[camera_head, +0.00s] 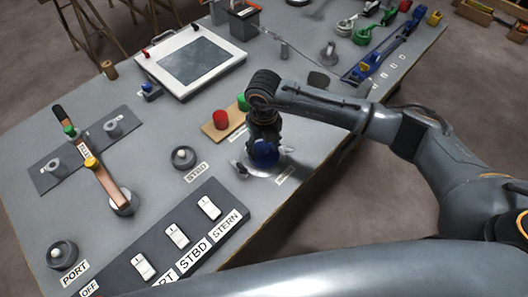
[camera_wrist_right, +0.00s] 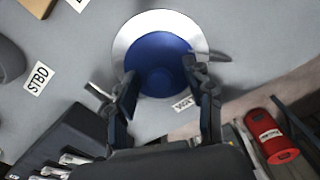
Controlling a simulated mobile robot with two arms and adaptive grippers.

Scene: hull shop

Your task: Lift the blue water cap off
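The blue water cap (camera_head: 264,152) sits on a round silver plate (camera_head: 262,168) on the grey bench. My right gripper (camera_head: 262,141) points down right over the cap. My left gripper is not in view.
Left of the cap stand a red cap (camera_head: 221,119) and a green cap (camera_head: 242,102) on a wooden board. A round STBD knob (camera_head: 183,157) and a dark switch panel (camera_head: 170,238) are nearer. The bench's front edge lies close to the cap.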

